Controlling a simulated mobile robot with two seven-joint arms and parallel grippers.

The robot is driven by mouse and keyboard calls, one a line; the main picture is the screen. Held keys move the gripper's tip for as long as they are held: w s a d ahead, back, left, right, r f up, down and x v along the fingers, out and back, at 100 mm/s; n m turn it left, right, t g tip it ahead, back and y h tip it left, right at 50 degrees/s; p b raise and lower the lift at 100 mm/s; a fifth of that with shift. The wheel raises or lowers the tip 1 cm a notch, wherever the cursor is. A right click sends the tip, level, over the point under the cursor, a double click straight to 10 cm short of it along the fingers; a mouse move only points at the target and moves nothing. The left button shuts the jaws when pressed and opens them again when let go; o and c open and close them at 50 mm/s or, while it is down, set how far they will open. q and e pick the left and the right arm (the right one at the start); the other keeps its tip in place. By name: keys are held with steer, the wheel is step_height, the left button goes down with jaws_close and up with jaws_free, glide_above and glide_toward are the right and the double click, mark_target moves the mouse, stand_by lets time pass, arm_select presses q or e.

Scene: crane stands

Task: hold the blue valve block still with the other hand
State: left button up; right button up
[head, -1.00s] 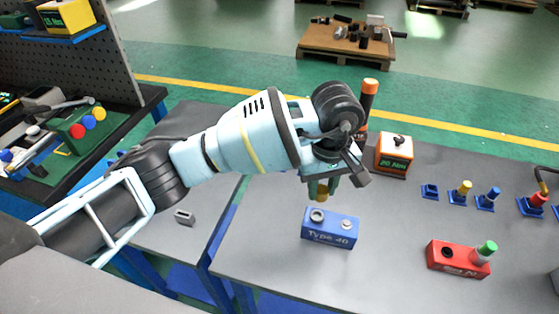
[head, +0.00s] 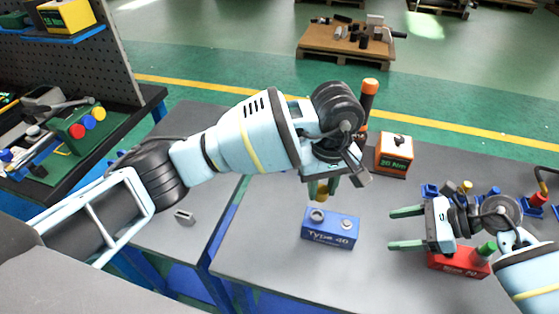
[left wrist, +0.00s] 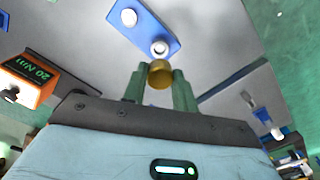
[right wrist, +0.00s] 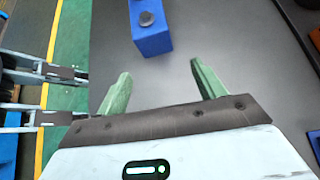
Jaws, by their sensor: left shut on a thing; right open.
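The blue valve block (head: 330,229), marked "Type 40", stands on the grey bench with two fittings on its top. It also shows in the left wrist view (left wrist: 150,25) and the right wrist view (right wrist: 152,38). My left gripper (head: 324,186) is shut on a yellow brass-coloured plug (left wrist: 160,74), just above the block's left fitting; I cannot tell whether the plug touches it. My right gripper (head: 400,228) is open and empty, its green fingers pointing left towards the block, a gap away from it. In the right wrist view the block lies beyond the fingertips (right wrist: 160,82).
A red block (head: 455,262) with a green-capped plug (head: 487,249) stands beneath my right gripper. An orange "20 Nm" box (head: 394,155) and an orange-black tool (head: 368,100) stand behind. Several small blue holders line the right. Bench in front of the valve block is clear.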

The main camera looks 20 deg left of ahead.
mark_target(356, 234)
steer(key=shift+s+a+n, duration=0.15)
steer(key=shift+a, duration=0.35)
steer(key=shift+s+a+n, duration=0.15)
steer(key=shift+a, duration=0.3)
steer(key=shift+f, duration=0.1)
steer(key=shift+a, duration=0.1)
steer(key=shift+x, duration=4.4)
steer(key=c, duration=1)
